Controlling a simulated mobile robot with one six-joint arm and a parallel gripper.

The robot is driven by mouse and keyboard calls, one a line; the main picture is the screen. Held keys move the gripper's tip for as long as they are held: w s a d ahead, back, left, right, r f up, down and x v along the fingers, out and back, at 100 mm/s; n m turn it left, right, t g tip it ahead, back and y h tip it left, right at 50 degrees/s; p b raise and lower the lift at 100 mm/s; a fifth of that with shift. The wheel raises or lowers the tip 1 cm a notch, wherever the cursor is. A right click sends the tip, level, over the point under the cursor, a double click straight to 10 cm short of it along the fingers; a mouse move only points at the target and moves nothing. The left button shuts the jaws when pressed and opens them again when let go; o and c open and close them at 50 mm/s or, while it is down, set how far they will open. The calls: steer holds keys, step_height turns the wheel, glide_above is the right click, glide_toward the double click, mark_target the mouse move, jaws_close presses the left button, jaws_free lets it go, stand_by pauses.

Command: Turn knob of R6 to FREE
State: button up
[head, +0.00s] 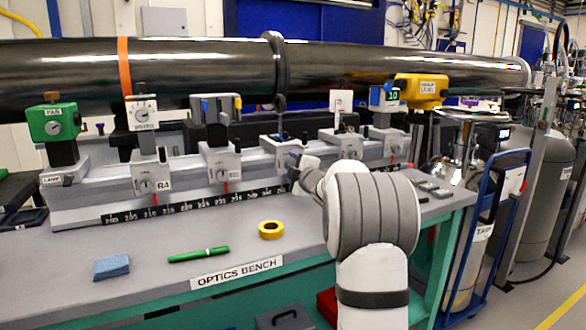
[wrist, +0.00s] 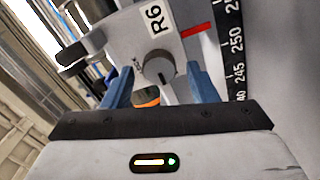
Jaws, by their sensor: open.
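The grey carrier labelled R6 (wrist: 125,35) fills the upper part of the wrist view, tilted in the picture. Small lettering beside the knob is too blurred to read. My gripper (wrist: 161,86) is open, its two blue fingers on either side of the knob; I cannot tell whether they touch it. In the head view my gripper (head: 296,174) is at the front of the rail, mostly hidden by my arm. I cannot read an R6 label there.
The rail's black scale strip (wrist: 235,45) runs beside R6, with a red pointer (wrist: 197,30). Another carrier, R4 (head: 150,185), stands left on the rail. Yellow tape (head: 271,230), a green marker (head: 199,254) and a blue cloth (head: 111,267) lie on the bench.

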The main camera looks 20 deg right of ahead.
steer(key=s, duration=0.7)
steer(key=shift+s+p, duration=0.4)
steer(key=shift+p, duration=0.05)
steer(key=shift+r, duration=0.1)
steer(key=s+a+r+m+g+h+p, duration=0.4)
steer(key=s+a+r+m+p, duration=0.3)
steer(key=p, duration=0.4)
steer(key=s+a+r+m+g+y+p, duration=0.1)
steer(key=s+a+m+g+p, duration=0.1)
steer(key=s, duration=0.8)
steer(key=s+a+m+g+y+p, duration=0.1)
steer(key=s+a+m+g+p, duration=0.2)
steer(key=s, duration=0.8)
steer(key=s+a+r+m+g+y+p, duration=0.1)
steer(key=s+a+m+g+p, duration=0.2)
steer(key=s+a+g+p, duration=0.3)
steer(key=s+a+p, duration=0.3)
steer(key=s+p, duration=0.1)
steer(key=p, duration=0.1)
steer(key=shift+s+a+r, duration=0.2)
steer(key=shift+r, duration=0.1)
